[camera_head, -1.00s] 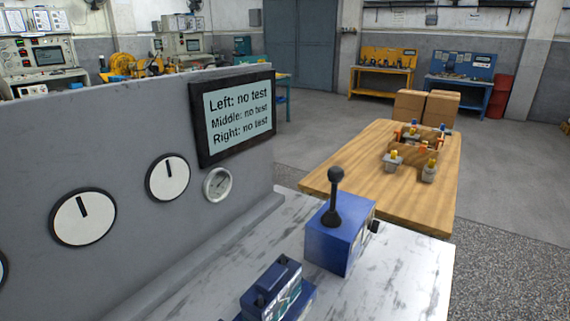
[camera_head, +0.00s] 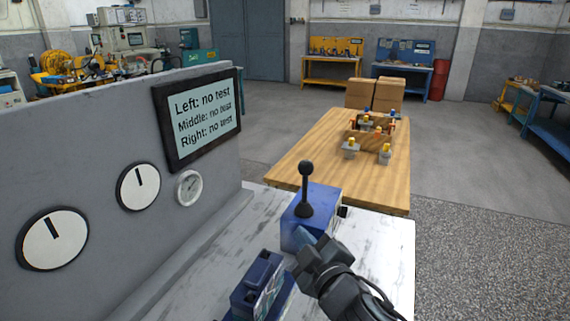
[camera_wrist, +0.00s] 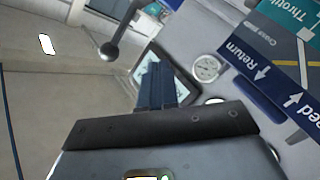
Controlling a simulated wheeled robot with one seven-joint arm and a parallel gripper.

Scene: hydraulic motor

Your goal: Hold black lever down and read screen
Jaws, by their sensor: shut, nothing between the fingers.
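The black lever (camera_head: 306,188) with a ball knob stands upright on a blue box (camera_head: 318,212) on the grey-white bench. The screen (camera_head: 203,112) on the grey panel reads "Left: no test", "Middle: no test", "Right: no test". My gripper (camera_head: 303,238) is shut and empty in front of the blue box, below the lever knob; I cannot tell whether it touches the box. In the wrist view, the shut fingers (camera_wrist: 157,82) point towards the screen (camera_wrist: 178,68), hiding part of it. The lever (camera_wrist: 112,48) shows there at upper left, apart from the fingers.
A blue block (camera_head: 258,285) sits on the bench left of my gripper. Round dials (camera_head: 138,187) and a small gauge (camera_head: 188,188) are on the panel. A wooden table (camera_head: 340,170) with several fittings and boxes stands behind. Open floor lies at the right.

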